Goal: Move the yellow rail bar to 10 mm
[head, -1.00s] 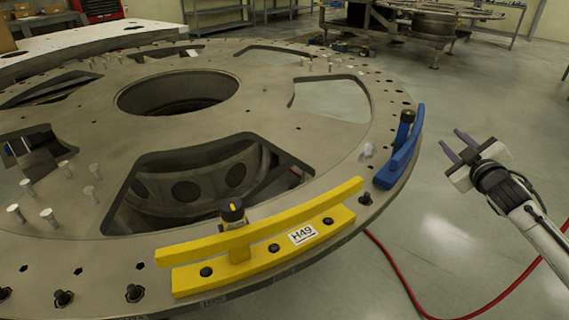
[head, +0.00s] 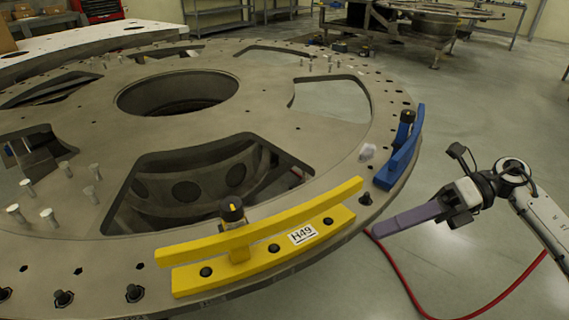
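The yellow rail bar (head: 275,221) is a long, slightly bent bar along the near edge of the turret plate (head: 275,146). It stands above a yellow base (head: 258,262) with dark bolts and a label reading H49. A black knob with a yellow mark (head: 232,210) sits behind the bar near its middle. My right gripper (head: 378,229) is right of the bar's right end, apart from it, with its purple fingers pointing left. The fingers overlap in this view, so their gap is hidden. My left gripper is out of view.
A blue rail bar (head: 406,142) with a black knob stands on the plate's right edge, close above my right gripper in the picture. Several silver pins (head: 48,216) stand at the left. A red hose (head: 405,283) lies on the floor. Open floor lies to the right.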

